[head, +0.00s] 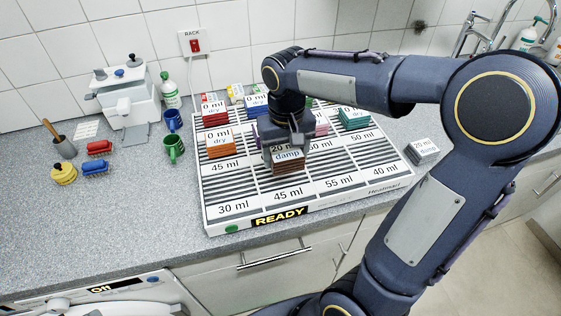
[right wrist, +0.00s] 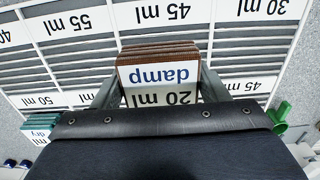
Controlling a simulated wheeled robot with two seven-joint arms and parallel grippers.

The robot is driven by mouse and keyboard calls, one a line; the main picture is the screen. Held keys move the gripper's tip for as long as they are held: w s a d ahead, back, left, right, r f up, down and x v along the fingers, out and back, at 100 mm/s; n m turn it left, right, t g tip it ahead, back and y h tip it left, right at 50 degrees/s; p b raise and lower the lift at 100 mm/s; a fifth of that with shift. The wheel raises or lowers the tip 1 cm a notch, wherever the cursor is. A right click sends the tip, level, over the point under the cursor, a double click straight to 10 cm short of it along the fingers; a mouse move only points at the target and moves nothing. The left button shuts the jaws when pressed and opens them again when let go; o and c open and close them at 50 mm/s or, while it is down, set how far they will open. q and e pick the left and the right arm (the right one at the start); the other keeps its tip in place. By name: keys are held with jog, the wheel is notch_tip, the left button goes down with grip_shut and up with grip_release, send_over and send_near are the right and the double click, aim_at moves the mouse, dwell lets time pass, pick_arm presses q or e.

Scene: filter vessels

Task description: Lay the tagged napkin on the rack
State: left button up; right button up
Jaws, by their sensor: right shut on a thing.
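My right gripper (head: 287,150) is shut on a folded brown napkin (head: 288,168) whose white tag reads "20 ml damp". In the right wrist view the same napkin (right wrist: 160,60) sits between the two fingers. It is over the middle columns of the white slatted rack (head: 225,187); I cannot tell whether it touches the slats. The rack's cells carry labels such as 30, 45, 55 and 40 ml along the front. A grey napkin (head: 422,150) tagged "20 ml damp" lies on the counter right of the rack. My left gripper is not in view.
Other folded napkins tagged "0 ml dry" lie on the rack, including an orange one (head: 220,146), a red one (head: 214,113) and a teal one (head: 353,120). A green mug (head: 173,149) and blue mug (head: 172,120) stand close to its left side. The rack's front cells are bare.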

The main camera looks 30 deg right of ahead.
jog(key=shift+w+a+f, duration=0.2)
jog(key=shift+w+f, duration=0.25)
jog(key=shift+f, duration=0.15)
jog(key=shift+w+f, duration=0.15)
jog(key=shift+f, duration=1.6)
jog(key=shift+f, duration=0.2)
jog(key=o, duration=1)
jog(key=shift+c, duration=0.2)
